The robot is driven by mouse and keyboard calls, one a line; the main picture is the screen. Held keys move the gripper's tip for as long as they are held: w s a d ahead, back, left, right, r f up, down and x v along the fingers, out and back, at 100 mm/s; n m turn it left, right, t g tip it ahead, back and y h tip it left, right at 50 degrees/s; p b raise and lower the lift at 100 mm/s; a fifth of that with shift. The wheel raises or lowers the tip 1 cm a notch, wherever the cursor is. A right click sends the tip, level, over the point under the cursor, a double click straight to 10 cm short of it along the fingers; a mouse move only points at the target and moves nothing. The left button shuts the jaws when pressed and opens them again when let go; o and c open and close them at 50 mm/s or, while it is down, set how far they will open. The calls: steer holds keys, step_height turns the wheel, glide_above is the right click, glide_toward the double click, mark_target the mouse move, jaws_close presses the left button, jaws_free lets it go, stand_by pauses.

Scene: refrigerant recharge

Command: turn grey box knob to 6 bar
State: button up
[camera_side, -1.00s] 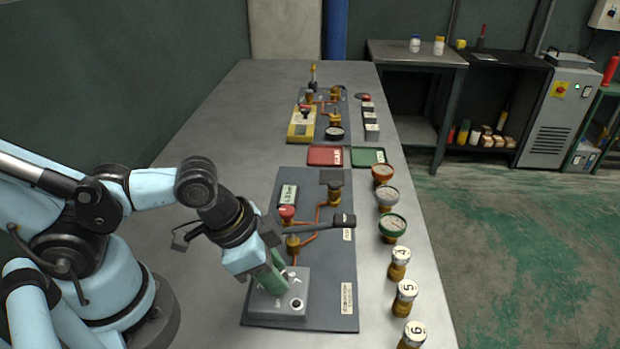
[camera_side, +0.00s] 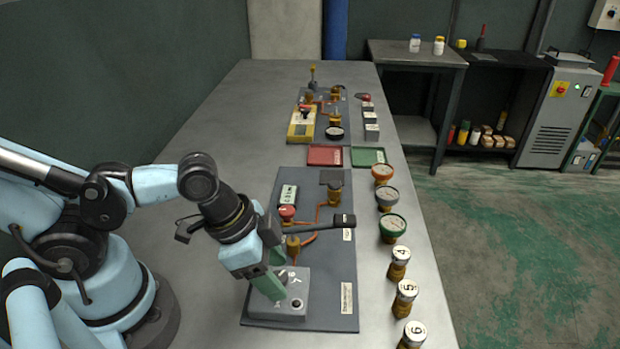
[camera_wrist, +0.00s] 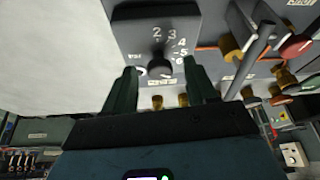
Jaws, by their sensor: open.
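The grey box (camera_side: 290,306) sits at the near end of the dark panel on the bench. In the wrist view its face (camera_wrist: 190,22) carries a dial with white numbers, 2 to 6 readable. The black knob (camera_wrist: 159,66) is at the centre of the dial. Its exact pointing is hard to tell. My gripper (camera_side: 272,293) is over the box with its green fingers down close to it. In the wrist view my gripper (camera_wrist: 160,70) is open, with one finger on each side of the knob. I cannot tell whether either finger touches it.
A black lever (camera_side: 343,220) and a red knob (camera_side: 287,212) stand behind the box on the panel. Gauges (camera_side: 392,227) and numbered brass cylinders (camera_side: 404,297) line the right edge of the bench. The bench left of the panel is clear.

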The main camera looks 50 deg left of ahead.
steer(key=m, duration=0.2)
steer(key=m+g+h, duration=0.1)
steer(key=m, duration=0.1)
steer(key=shift+w+a+m, duration=0.15)
steer(key=shift+m, duration=0.15)
steer(key=shift+v, duration=2.75)
steer(key=v, duration=0.7)
steer(key=w+a+f+m+g+y, duration=0.1)
steer(key=w+a+m, duration=0.5)
steer(key=w, duration=0.8)
steer(key=a+g+y, duration=0.1)
steer(key=a+y, duration=0.1)
steer(key=shift+w+g+y, duration=0.25)
steer(key=shift+g+y, duration=0.05)
